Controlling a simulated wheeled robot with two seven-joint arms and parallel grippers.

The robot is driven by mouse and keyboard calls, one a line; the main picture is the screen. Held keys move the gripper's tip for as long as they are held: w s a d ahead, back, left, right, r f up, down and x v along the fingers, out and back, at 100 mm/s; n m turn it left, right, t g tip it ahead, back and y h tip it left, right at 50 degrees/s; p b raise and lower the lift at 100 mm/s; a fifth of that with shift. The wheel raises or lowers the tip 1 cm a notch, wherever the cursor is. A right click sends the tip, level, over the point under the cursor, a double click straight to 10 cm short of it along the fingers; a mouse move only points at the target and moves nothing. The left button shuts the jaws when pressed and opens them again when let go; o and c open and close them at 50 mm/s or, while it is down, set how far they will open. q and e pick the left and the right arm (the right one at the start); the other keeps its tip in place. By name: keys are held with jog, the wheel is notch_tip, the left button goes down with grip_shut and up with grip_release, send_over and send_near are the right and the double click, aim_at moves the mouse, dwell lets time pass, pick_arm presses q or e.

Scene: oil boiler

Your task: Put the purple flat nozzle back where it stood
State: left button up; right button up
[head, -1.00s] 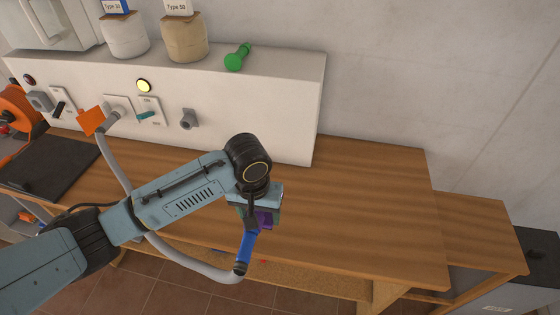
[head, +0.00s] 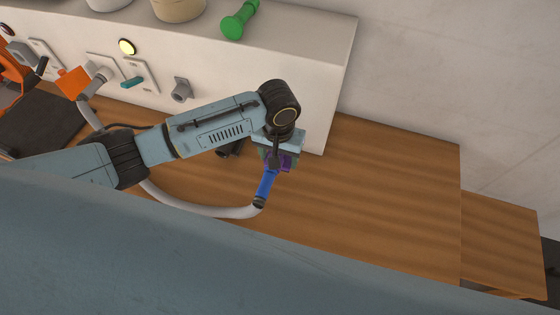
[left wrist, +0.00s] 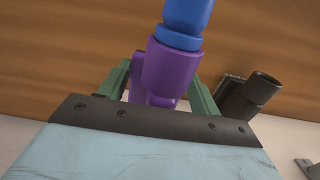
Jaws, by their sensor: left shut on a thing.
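My left gripper (head: 280,157) is shut on the purple flat nozzle (head: 286,162), above the wooden counter. In the left wrist view the purple nozzle (left wrist: 168,72) sits between the green fingers (left wrist: 160,85). A blue tube piece (head: 266,184) is joined to the nozzle's end and also shows in the left wrist view (left wrist: 185,20). A pale hose (head: 205,211) runs from the blue piece back to the left. The nozzle's flat end is mostly hidden by the gripper. My right gripper is out of view.
A dark fitting (left wrist: 250,95) stands close beside the gripper, partly behind my arm in the head view. A white housing (head: 320,80) with knobs rises behind, with a green nozzle (head: 239,20) on top. The wooden counter (head: 400,200) is clear to the right.

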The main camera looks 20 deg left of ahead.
pick_arm(q)
jog(key=shift+f, duration=0.45)
jog(key=shift+w+f, duration=0.15)
jog(key=shift+f, duration=1.75)
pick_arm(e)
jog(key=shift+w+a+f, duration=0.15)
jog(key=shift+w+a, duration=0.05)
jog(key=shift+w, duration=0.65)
pick_arm(q)
jog(key=shift+f, duration=0.1)
jog(key=o, duration=1)
jog(key=shift+c, duration=0.2)
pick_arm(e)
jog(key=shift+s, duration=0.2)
pick_arm(q)
notch_tip(320, 180, up, 12)
jog(key=shift+r+p, duration=0.1)
jog(key=shift+p, duration=0.25)
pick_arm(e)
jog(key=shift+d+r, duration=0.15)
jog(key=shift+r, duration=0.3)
